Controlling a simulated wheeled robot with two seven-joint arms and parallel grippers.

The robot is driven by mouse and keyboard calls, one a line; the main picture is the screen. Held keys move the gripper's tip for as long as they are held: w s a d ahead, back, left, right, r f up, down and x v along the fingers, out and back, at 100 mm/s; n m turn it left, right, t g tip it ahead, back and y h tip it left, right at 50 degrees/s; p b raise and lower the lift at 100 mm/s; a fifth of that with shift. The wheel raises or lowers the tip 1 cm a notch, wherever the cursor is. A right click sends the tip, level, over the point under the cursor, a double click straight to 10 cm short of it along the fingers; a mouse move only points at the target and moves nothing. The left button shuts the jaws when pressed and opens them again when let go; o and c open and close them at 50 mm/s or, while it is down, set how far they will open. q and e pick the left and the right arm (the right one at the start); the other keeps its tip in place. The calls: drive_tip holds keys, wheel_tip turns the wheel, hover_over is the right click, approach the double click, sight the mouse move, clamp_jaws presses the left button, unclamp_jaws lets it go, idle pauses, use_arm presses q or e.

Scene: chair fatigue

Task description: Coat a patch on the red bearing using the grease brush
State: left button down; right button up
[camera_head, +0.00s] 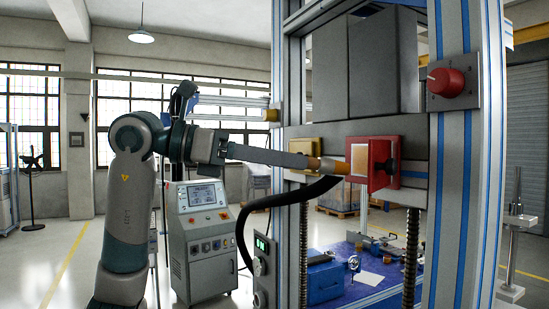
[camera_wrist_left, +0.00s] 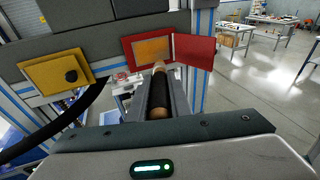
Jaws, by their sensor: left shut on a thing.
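My left gripper (camera_head: 304,161) is shut on the grease brush (camera_head: 336,167), whose wooden end points right toward the red bearing (camera_head: 381,153). The brush also shows in the left wrist view (camera_wrist_left: 159,92), with a dark grip between the fingers and its tip in front of the red bearing's lower edge (camera_wrist_left: 130,59). The bearing's red cover (camera_wrist_left: 195,51) stands open to the right. A tan-orange patch (camera_wrist_left: 152,49) shows inside the red frame. I cannot tell whether the tip touches it. My right gripper is not in view.
A yellow bearing (camera_wrist_left: 52,77) with a black knob sits left of the red one on the same grey beam. A black hose (camera_head: 285,199) curves below the brush. A blue-striped post (camera_head: 456,170) and a red knob (camera_head: 446,82) stand close on the right.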

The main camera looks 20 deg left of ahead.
sight(315, 160)
use_arm(q)
drive_tip(key=shift+w+d, duration=0.7)
drive_tip(key=shift+w, duration=0.2)
drive_tip(key=shift+w+d+p, duration=0.3)
drive_tip(key=shift+w+p, duration=0.05)
drive_tip(key=shift+w, duration=0.05)
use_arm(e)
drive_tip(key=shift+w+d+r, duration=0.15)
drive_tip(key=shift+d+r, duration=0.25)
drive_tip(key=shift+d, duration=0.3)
use_arm(q)
drive_tip(key=shift+w+d, duration=0.1)
drive_tip(key=shift+w, duration=0.05)
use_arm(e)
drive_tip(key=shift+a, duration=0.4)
use_arm(q)
drive_tip(key=shift+w+d, duration=0.4)
drive_tip(key=shift+w, duration=0.1)
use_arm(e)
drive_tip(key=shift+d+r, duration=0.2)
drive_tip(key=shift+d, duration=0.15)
use_arm(q)
drive_tip(key=shift+s+d, duration=0.1)
drive_tip(key=shift+s+d, duration=0.5)
drive_tip(key=shift+d, duration=0.1)
drive_tip(key=shift+s+d, duration=0.7)
drive_tip(key=shift+d, duration=0.15)
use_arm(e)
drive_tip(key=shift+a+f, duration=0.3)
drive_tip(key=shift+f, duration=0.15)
